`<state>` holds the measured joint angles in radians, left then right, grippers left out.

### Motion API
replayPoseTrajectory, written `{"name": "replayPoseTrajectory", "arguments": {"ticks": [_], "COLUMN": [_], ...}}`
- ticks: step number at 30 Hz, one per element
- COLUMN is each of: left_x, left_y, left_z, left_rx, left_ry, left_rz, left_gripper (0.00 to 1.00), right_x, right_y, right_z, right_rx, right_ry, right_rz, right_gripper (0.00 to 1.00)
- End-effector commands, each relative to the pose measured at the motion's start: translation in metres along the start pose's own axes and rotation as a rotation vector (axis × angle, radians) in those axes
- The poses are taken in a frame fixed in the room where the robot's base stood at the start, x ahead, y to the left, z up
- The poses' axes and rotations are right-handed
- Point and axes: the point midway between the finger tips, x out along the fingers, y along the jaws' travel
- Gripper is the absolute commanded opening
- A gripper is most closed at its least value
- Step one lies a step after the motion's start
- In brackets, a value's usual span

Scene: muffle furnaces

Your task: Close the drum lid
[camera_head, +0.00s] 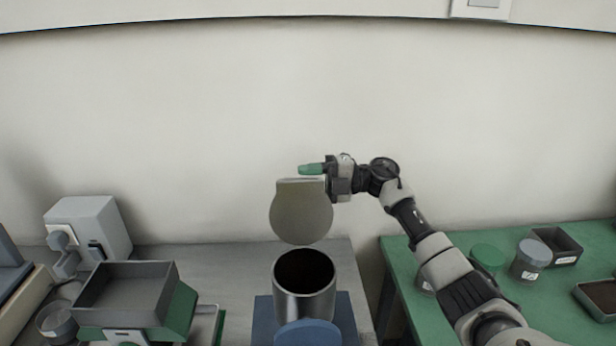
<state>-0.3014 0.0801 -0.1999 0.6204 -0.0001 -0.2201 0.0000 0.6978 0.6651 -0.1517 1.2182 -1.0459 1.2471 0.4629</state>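The steel drum (304,301) stands on the bench with its round mouth open and dark inside. The round grey-beige lid (300,217) is upright behind and above the drum, its flat face toward me and its lower edge close to the drum's back rim. A short tab is at the lid's top. My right gripper (314,177) reaches in from the right at that top edge. A green piece lies just above the tab, at the gripper's end. I cannot tell whether the fingers are closed on the lid. My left gripper is not in view.
A blue base (345,320) lies under the drum, with a blue disc (308,334) in front. A grey tray on a green device (125,290) stands to the left. The green table (540,318) at right holds jars and dark boxes. A gap separates the tables.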

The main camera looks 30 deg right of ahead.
Motion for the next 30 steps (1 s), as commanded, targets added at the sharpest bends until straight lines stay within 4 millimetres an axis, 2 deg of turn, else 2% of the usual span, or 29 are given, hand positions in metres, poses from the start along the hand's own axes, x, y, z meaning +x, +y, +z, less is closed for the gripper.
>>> {"name": "replayPoseTrajectory", "arguments": {"ticks": [8, 15, 30], "left_x": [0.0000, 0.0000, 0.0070], "left_y": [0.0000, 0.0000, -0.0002], "left_z": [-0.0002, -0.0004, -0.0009], "left_rx": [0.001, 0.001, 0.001], "left_ry": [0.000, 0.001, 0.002], "left_rz": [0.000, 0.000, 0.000], "left_gripper": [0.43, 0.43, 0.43], "right_x": [0.0011, 0.0010, 0.0013], "right_y": [-0.0004, -0.0009, -0.0013], "right_z": [0.0001, 0.0001, -0.0030], "right_rx": [0.000, 0.001, -0.046], "right_ry": [0.000, 0.000, 0.001], "right_rz": [0.000, -0.001, -0.006], "right_gripper": [0.38, 0.01, 0.00]}}
